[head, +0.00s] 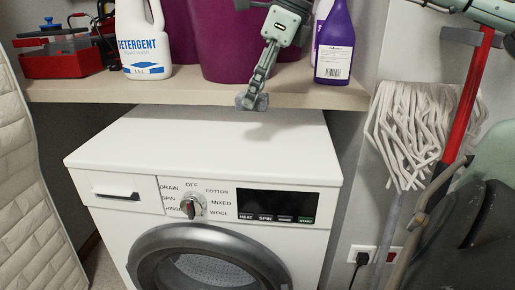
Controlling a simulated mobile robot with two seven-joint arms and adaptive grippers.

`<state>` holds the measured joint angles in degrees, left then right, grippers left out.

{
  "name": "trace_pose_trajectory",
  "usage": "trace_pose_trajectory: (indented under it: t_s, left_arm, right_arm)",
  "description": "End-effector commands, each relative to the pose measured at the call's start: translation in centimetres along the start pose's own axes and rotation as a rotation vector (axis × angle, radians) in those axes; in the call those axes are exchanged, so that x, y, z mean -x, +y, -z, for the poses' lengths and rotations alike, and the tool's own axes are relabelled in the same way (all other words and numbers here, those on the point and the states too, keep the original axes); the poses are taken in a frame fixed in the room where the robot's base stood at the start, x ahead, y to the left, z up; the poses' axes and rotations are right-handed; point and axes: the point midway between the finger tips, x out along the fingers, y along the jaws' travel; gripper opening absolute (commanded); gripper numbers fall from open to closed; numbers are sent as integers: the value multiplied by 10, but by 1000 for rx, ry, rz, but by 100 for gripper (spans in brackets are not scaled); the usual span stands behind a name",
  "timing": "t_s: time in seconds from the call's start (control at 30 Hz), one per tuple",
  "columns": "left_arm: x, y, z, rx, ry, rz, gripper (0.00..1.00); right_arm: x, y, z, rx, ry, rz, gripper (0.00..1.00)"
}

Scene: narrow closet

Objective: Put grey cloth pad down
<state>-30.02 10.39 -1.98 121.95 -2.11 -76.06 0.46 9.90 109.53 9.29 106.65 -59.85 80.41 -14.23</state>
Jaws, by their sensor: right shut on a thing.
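My right gripper (257,93) reaches down from the top centre, with its fingers close together. It is shut on a small grey piece at its fingertips, which looks like the grey cloth pad (246,101); the fingers cover part of it. The pad is in front of the shelf's front edge, over the white washing machine top (200,140). It appears to be in the air, apart from the machine, though the exact height is hard to tell. My left gripper is not in view.
The shelf (190,87) holds a white detergent bottle (143,45), a purple tub (225,50), a purple bottle (334,45) and a red toolbox (55,62). A mop (405,135) with a red handle stands at the right. The machine top is clear.

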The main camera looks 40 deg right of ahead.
Motion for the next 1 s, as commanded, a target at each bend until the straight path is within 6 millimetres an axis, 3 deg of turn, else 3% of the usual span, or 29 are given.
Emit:
trace_pose_trajectory:
  t_s: [0.17, 0.33, 0.5, 0.63, 0.8, 1.0]
  left_arm:
    - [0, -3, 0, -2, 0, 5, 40]
    - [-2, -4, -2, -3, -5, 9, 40]
    - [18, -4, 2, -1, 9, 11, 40]
    - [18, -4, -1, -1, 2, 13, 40]
    - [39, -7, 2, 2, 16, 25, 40]
    - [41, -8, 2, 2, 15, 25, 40]
  right_arm:
    - [0, 0, 0, 0, 0, 0, 14]
    - [-22, 1, 9, 1, -1, -3, 14]
    - [-43, 0, 18, 1, -2, -1, 14]
    - [-56, 0, 23, 0, 0, -1, 14]
    - [-81, 0, 33, 0, -2, 1, 14]
    - [-89, 0, 36, 1, -1, 1, 14]
